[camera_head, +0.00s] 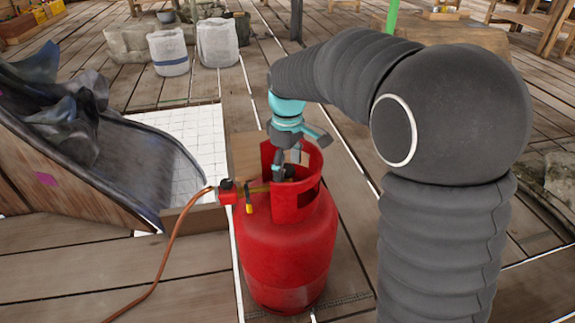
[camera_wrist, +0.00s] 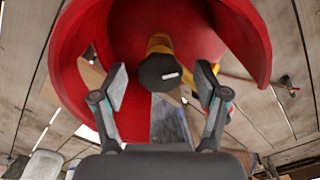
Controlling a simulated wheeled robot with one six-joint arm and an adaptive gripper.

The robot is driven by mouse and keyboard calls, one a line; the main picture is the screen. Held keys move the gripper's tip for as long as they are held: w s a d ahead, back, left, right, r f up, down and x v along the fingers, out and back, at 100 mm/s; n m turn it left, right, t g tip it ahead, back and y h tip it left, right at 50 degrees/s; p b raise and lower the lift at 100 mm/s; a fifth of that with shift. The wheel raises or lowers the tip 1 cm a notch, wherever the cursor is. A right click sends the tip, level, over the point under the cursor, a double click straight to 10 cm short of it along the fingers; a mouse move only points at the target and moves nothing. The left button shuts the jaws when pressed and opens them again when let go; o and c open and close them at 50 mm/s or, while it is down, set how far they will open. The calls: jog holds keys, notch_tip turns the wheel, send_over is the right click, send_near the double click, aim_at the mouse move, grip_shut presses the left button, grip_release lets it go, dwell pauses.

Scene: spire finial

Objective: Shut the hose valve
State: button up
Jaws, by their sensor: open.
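A red gas cylinder (camera_head: 285,250) stands upright on the plank floor with a red collar around its top. A dark knob (camera_wrist: 160,73) with a white mark sits on a brass-coloured stem inside the collar. The knob also shows small in the head view (camera_head: 291,171). A red fitting (camera_head: 228,191) with a hanging yellow lever (camera_head: 249,207) is at the collar's left side, and an orange hose (camera_head: 178,236) runs from it. My gripper (camera_head: 290,160) is open at the collar. In the wrist view my gripper's fingers (camera_wrist: 161,88) are apart, either side of the knob's near edge; contact cannot be told.
A dark curved chute-like structure (camera_head: 95,140) with crumpled cloth stands left of the cylinder, beside a white tiled patch (camera_head: 205,130). Two pale sacks (camera_head: 217,43) stand at the back. The planks in front of the cylinder's left side are clear except for the hose.

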jog(key=c, duration=1.2)
jog(key=shift+o, duration=0.2)
jog(key=shift+m, duration=0.3)
jog(key=shift+s+r+m+p, duration=0.1)
jog(key=shift+r+m+p, duration=0.05)
jog(key=shift+m+p, duration=0.7)
jog(key=m+p, duration=0.1)
jog(key=m, duration=0.2)
jog(key=shift+a+m, duration=0.1)
jog(key=shift+m, duration=0.25)
jog(key=m+p, duration=0.2)
jog(key=m, duration=0.4)
jog(key=shift+s+a, duration=0.1)
jog(key=shift+a, duration=0.05)
jog(key=shift+m, duration=0.3)
